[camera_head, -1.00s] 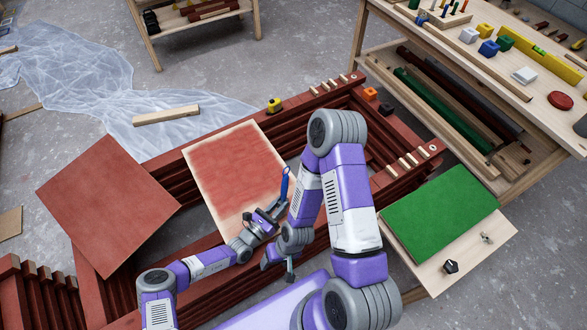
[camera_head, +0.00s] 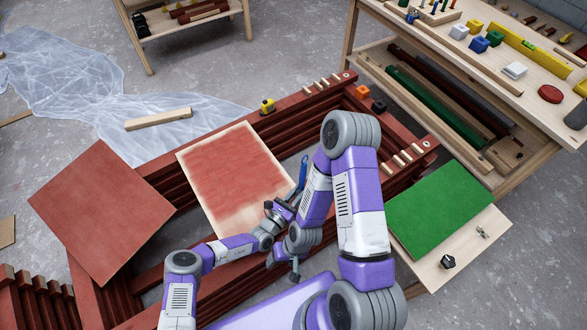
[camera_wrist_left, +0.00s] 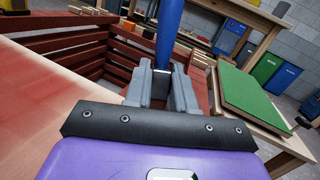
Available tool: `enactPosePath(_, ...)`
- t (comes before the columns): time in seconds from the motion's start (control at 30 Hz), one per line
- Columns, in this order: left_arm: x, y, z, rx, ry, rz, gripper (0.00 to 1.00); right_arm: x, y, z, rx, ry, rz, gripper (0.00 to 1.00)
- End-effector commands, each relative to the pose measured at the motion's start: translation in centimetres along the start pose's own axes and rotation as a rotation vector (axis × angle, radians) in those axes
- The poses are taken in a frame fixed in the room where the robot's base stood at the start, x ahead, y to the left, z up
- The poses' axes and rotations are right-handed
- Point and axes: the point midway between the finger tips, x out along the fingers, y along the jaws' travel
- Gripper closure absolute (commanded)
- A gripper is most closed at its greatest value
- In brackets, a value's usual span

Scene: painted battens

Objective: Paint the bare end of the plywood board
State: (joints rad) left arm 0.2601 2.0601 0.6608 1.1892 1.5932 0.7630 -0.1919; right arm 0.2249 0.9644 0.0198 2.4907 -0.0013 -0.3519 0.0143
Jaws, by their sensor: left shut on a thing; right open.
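The plywood board (camera_head: 225,160) lies on the dark red batten stacks. Its middle is painted red; the near end (camera_head: 232,218) is pale and mostly bare, with thin pale edges elsewhere. My left gripper (camera_head: 284,206) is shut on a blue-handled tool (camera_head: 303,171), by the board's near right corner. The blue handle (camera_wrist_left: 169,32) rises between the fingers in the left wrist view; the tool's working end is hidden. My right gripper (camera_head: 284,266) is open, lower and nearer me, partly hidden by its own arm. The board (camera_wrist_left: 40,110) fills the left of the wrist view.
A plain red board (camera_head: 101,210) lies to the left. A green board (camera_head: 440,203) lies on a pale panel at right. A yellow item (camera_head: 267,106) and orange block (camera_head: 362,91) sit on the battens. A workbench (camera_head: 450,55) stands at upper right.

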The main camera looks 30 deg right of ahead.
Motion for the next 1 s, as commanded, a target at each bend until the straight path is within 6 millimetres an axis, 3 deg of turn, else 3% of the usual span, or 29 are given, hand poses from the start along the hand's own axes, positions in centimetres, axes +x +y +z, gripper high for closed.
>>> enactPosePath(0.07,0.2,-0.1,0.8,0.001,0.000,0.001,1.00,-0.8,-0.3,0.1,0.001,0.000,0.000,0.33)
enactPosePath(0.1,0.1,0.3,2.5,0.006,-0.014,0.010,1.00,-1.2,-0.4,0.1,0.000,0.000,0.000,0.33)
enactPosePath(0.7,1.0,-1.3,7.3,0.008,-0.006,-0.009,1.00,-5.9,-2.2,0.3,0.000,0.000,0.000,0.33)
enactPosePath(1.0,1.1,-1.5,8.0,0.008,-0.005,-0.010,1.00,-6.5,-2.4,0.3,0.000,0.000,0.000,0.33)
